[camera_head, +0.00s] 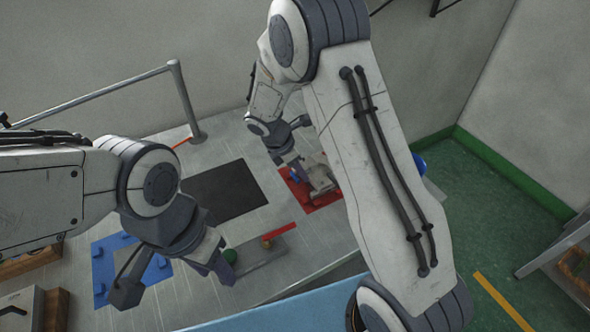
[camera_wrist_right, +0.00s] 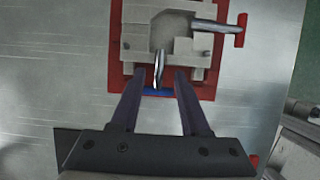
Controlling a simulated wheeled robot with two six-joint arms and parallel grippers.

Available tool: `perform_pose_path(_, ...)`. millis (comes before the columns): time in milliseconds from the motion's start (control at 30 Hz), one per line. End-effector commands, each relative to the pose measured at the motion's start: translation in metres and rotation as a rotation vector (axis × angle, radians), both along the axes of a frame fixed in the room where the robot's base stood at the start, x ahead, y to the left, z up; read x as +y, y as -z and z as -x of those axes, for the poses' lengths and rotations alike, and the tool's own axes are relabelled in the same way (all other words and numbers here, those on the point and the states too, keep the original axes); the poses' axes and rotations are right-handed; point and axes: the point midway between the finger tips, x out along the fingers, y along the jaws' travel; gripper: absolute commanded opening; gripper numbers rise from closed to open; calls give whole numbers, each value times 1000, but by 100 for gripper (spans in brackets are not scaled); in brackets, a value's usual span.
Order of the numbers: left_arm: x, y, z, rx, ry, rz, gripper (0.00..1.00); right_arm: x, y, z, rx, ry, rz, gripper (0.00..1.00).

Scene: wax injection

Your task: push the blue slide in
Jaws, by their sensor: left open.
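The blue slide (camera_wrist_right: 157,92) shows as a short blue strip at the near edge of a light grey block mould (camera_wrist_right: 185,45); it also shows as a small blue spot in the head view (camera_head: 295,175). The mould sits on a red base (camera_wrist_right: 112,72) and carries metal pins. My right gripper (camera_wrist_right: 158,80) is open, its fingers pointing at the mould's near side, with the blue strip between them and gaps on both sides. I cannot tell whether the tips touch the mould. My left gripper (camera_head: 222,268) is open, away to the left near a green knob (camera_head: 230,256).
A black mat (camera_head: 225,190) lies between the arms. A grey plate (camera_head: 262,256) holds the green knob and an orange knob (camera_head: 266,243), with a red bar beside it. A blue fixture (camera_head: 112,262) is at the left. A metal rail (camera_head: 185,100) stands at the back.

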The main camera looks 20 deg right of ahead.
Motion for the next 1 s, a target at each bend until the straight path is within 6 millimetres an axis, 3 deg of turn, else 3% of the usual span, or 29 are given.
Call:
perform_pose_path(333, 0, 0, 0, 0, 0, 0, 45, 4, -7, -1, -5, -2, -2, 45)
perform_pose_path(800, 0, 3, 0, 0, 0, 0, 45, 36, -84, 6, -7, -2, -2, 45)
perform_pose_path(1000, 0, 4, 0, 0, 0, 0, 45, 40, -96, 9, -1, -2, 0, 45)
